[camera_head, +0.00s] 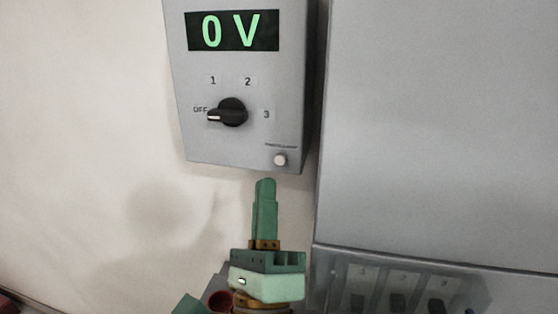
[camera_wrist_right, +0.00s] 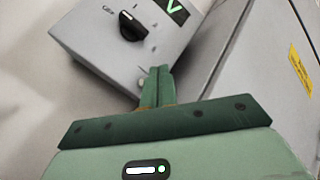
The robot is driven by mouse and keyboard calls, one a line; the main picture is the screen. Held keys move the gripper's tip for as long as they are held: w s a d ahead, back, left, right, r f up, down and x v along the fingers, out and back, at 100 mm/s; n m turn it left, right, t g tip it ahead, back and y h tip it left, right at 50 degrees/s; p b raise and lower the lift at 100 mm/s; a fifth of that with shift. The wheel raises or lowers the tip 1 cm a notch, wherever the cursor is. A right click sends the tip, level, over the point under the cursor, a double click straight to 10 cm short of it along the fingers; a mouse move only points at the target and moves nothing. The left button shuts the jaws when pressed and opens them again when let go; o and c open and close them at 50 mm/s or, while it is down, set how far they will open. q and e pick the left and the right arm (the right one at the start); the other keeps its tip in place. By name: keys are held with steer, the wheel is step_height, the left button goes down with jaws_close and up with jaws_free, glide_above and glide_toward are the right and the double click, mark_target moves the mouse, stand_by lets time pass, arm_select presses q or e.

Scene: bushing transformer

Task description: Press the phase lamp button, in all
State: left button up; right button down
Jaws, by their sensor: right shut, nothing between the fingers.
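The phase lamp button appears to be the small round white button (camera_head: 280,160) at the lower right of a grey panel box (camera_head: 230,140); a thin line of small print sits above it. In the right wrist view the button (camera_wrist_right: 141,82) shows just left of the fingertips. My right gripper (camera_head: 265,183) is shut and empty, its green fingers pointing up, a little below and left of the button in the head view. I cannot tell whether the tips touch anything. My left gripper is not in view.
The box has a green "0 V" display (camera_head: 233,31) and a black rotary knob (camera_head: 230,112) pointing to OFF. A large grey cabinet (camera_head: 435,120) stands at right, with dark switches behind a clear cover (camera_head: 400,285) below. The wall at left is bare.

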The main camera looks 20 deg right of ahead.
mark_target(280, 159)
steer(key=w+d, duration=0.1)
steer(key=w, duration=0.1)
steer(key=w+d, duration=0.1)
steer(key=shift+w+d, duration=0.3)
steer(key=shift+w, duration=0.05)
stand_by(0.9)
steer(key=shift+w+d+p, duration=0.1)
steer(key=shift+w+p, duration=0.05)
steer(key=shift+p, duration=0.25)
stand_by(0.6)
steer(key=shift+w+d, duration=0.15)
steer(key=shift+w, duration=0.05)
steer(key=shift+w+d, duration=0.2)
steer(key=shift+w, duration=0.15)
stand_by(0.7)
stand_by(0.4)
steer(key=shift+s+a+p, duration=0.4)
steer(key=shift+s+p, duration=0.05)
steer(key=shift+s, duration=0.3)
